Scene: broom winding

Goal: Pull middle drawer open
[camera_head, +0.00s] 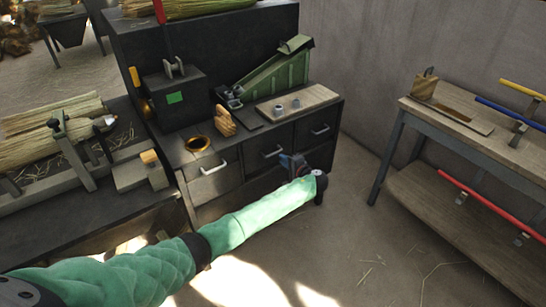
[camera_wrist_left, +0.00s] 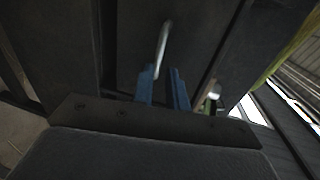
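The dark cabinet's middle drawer (camera_head: 262,147) sits between a left and a right drawer, its front looking flush with theirs. Its light bar handle (camera_head: 272,153) is partly visible beside my left gripper (camera_head: 293,165), which is at the drawer front. In the left wrist view, the blue fingers of my left gripper (camera_wrist_left: 163,88) stand apart. The pale handle (camera_wrist_left: 162,48) extends from beside the left fingertip, its near end at the gap between the fingers. I cannot tell whether they touch. My right gripper is not in view.
A workbench (camera_head: 445,125) stands at right. The floor (camera_head: 345,215) between is mostly clear, with loose straw.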

